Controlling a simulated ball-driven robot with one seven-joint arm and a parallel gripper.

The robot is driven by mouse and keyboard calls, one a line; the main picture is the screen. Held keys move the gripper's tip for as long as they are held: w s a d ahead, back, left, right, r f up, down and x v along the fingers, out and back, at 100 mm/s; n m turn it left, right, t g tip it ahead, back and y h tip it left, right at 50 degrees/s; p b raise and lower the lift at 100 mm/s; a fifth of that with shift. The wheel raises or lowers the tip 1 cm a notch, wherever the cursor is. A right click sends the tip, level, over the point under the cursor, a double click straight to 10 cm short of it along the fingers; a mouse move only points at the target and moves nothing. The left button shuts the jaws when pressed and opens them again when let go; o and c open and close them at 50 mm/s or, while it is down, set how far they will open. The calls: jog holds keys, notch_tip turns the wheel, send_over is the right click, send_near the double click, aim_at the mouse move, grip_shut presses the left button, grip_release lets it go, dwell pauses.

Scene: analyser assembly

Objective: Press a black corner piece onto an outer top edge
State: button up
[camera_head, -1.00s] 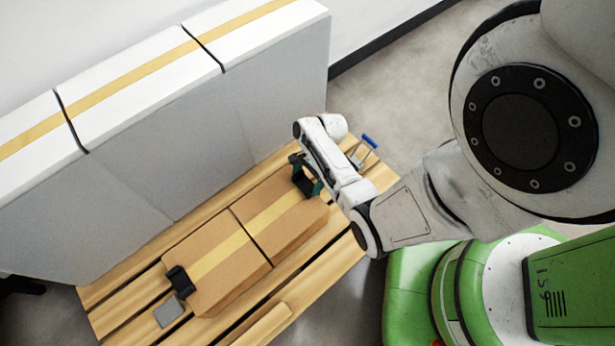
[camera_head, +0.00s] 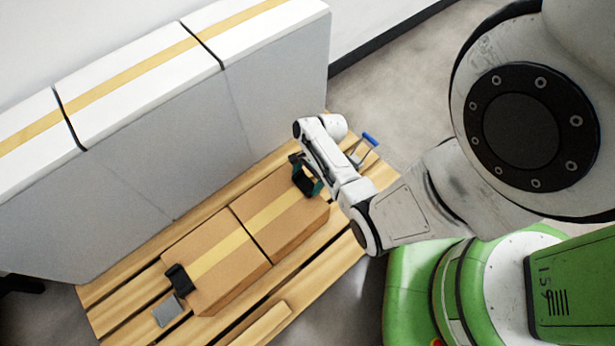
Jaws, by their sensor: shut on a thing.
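Two brown cardboard boxes with a yellow tape stripe, a left box (camera_head: 228,292) and a right box (camera_head: 300,235), lie side by side on a wooden pallet (camera_head: 97,318). A black corner piece (camera_head: 180,279) sits on the left box's outer top edge, at the end of the tape. My gripper (camera_head: 304,178) is at the right box's far right outer top edge. It is shut on a dark piece at that edge, largely hidden by the gripper and arm. I cannot tell whether that piece is fully seated.
A grey flat plate (camera_head: 168,311) lies on the pallet left of the boxes. A blue-handled tool (camera_head: 369,139) stands behind my arm at the pallet's right end. A tall grey-white block with yellow tape (camera_head: 150,140) stands behind the pallet. A loose wooden slat (camera_head: 265,326) lies in front.

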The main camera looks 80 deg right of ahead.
jog(key=shift+f, duration=0.35)
dwell(0.3)
jog(key=o, duration=0.7)
notch_tip(320, 180, up, 7)
jog(key=p, duration=0.7)
jog(key=shift+p, duration=0.3)
jog(key=shift+a, duration=0.1)
dwell(0.7)
